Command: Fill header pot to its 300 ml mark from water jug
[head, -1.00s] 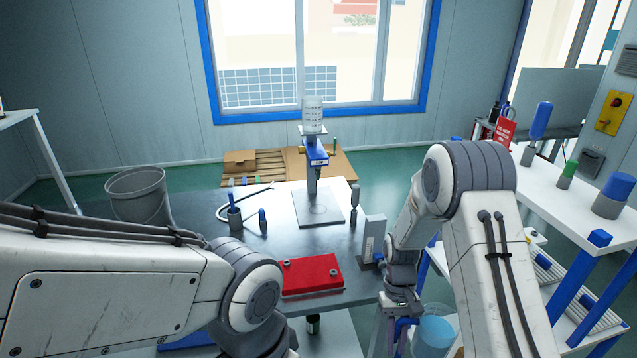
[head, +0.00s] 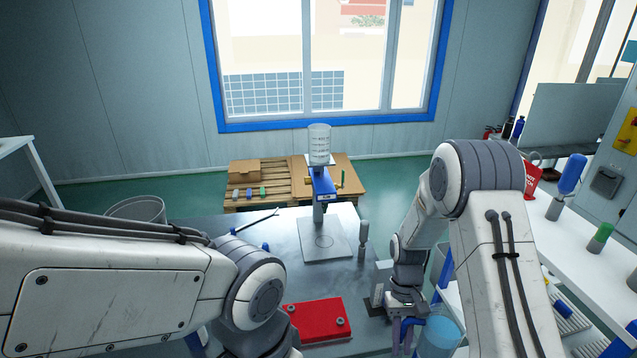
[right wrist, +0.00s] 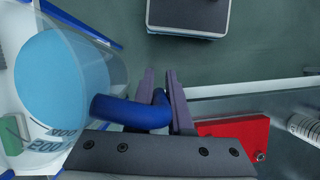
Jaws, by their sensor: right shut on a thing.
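The header pot (head: 320,145), a clear marked beaker, stands upright on top of a blue-bodied stand (head: 322,185) on the metal bench. It looks empty. The water jug (head: 438,335) is clear, holds blue-tinted water and shows at the bottom of the head view, right of the bench. My right gripper (head: 405,322) is shut on the jug's blue handle (right wrist: 115,110), with the water (right wrist: 45,80) beside the fingers in the right wrist view. The jug is well below and right of the pot. My left arm crosses the lower left; its gripper is hidden.
A red box (head: 318,318) lies on the bench's front part (head: 285,265). A grey-topped bottle (head: 364,238) stands right of the stand's base plate. A white shelf (head: 590,240) with bottles runs along the right. A pallet (head: 275,180) lies on the floor behind.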

